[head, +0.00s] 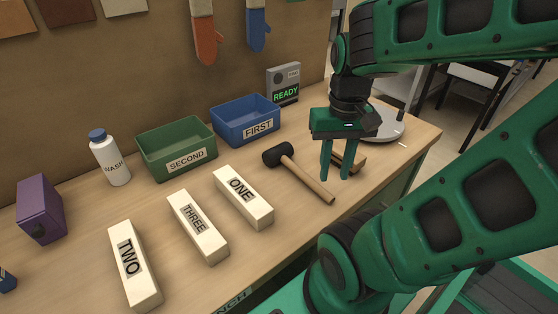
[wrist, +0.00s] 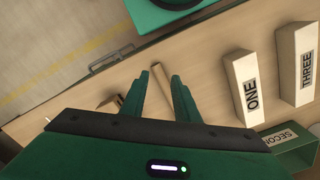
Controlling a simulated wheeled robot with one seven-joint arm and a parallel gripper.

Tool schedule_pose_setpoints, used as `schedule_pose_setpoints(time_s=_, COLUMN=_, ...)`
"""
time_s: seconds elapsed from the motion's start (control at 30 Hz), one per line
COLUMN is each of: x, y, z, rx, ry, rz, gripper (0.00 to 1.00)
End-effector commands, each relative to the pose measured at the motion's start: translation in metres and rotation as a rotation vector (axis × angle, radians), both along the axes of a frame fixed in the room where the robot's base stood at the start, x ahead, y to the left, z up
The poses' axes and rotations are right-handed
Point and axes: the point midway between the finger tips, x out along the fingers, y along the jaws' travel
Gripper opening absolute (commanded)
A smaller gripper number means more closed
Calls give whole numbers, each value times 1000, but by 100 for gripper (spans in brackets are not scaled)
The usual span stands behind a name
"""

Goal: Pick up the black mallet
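The black mallet (head: 278,154) lies on the workbench in the head view, its black head to the left and its wooden handle slanting down to the right. In the wrist view, part of a wooden handle (wrist: 162,76) shows between and beyond my fingers; the mallet's black head is hidden there. My gripper (head: 334,177) points down close to the handle, on its right side in the head view. Its two fingers are apart with nothing held, as the wrist view also shows (wrist: 158,92). I cannot tell the exact height of the fingertips.
Another wooden item (head: 350,158) lies behind my fingers, partly hidden. White bricks marked ONE (head: 243,197), THREE (head: 198,227) and TWO (head: 134,265) lie left. Green (head: 178,148) and blue (head: 246,120) bins, a bottle (head: 110,158) and a purple box (head: 40,208) stand behind.

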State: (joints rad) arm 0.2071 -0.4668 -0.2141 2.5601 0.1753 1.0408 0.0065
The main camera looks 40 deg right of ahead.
Motion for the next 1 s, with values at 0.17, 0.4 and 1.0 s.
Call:
schedule_pose_setpoints(time_s=0.17, x=-9, y=0, z=6, rx=2, ry=-13, rz=7, gripper=28)
schedule_pose_setpoints(time_s=0.4, x=39, y=1, z=17, rx=51, ry=-15, rz=130, gripper=28)
schedule_pose_setpoints(time_s=1.0, x=179, y=-35, z=15, rx=247, ry=-82, rz=588, gripper=28)
